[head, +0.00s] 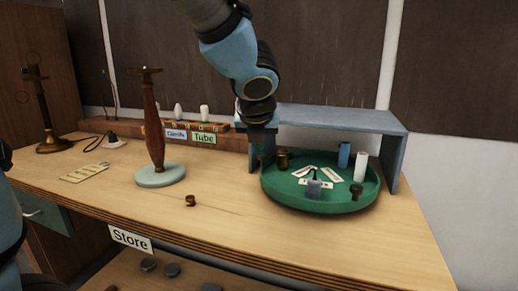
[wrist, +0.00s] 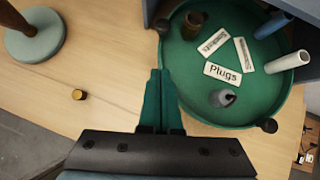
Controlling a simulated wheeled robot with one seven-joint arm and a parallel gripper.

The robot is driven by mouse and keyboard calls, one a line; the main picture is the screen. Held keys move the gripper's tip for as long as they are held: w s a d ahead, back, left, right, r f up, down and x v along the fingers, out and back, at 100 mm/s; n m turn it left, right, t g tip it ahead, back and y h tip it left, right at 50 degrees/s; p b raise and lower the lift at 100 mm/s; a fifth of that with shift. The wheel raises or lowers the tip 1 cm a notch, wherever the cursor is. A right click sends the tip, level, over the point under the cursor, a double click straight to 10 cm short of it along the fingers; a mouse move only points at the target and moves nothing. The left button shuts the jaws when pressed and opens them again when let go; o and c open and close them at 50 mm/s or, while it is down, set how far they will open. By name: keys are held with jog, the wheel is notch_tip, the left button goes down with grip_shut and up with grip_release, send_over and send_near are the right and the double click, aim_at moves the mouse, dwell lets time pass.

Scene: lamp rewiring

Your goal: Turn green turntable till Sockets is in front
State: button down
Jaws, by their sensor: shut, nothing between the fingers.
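The green turntable (head: 318,203) stands on the bench at the right, partly under a grey-blue shelf. In the wrist view the turntable (wrist: 205,107) carries three white labels. The nearest reads Plugs (wrist: 222,74), beside a grey plug-like part (wrist: 222,98). The other two labels (wrist: 213,42) (wrist: 244,55) are angled and too blurred to read surely. Dark knobs (wrist: 268,125) (wrist: 163,27) stick out from the rim; one shows in the head view (head: 356,191). My gripper (wrist: 160,72) is shut and empty, fingers just outside the rim at its left.
The grey-blue shelf (head: 340,118) stands over the turntable's back. Brass, blue and white cylinders stand on the turntable. A lamp stand (head: 154,130) on a pale round base is to the left. A small brass part (head: 190,200) lies on bare bench in front.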

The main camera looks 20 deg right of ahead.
aim_at(262, 163)
jog(key=b+x, duration=0.2)
jog(key=x, duration=0.5)
jog(key=shift+w+f, duration=0.1)
jog(key=shift+f, duration=0.2)
jog(key=shift+w+d+f+p, duration=0.1)
jog(key=shift+w+d, duration=0.2)
jog(key=shift+w, duration=0.3)
jog(key=shift+w+d+r+p, duration=0.15)
jog(key=shift+w+d, duration=0.15)
jog(key=shift+w, duration=0.3)
jog(key=shift+w+d+f+p, duration=0.15)
jog(key=shift+w+d, duration=0.2)
jog(key=shift+w, duration=0.25)
jog(key=shift+w, duration=0.15)
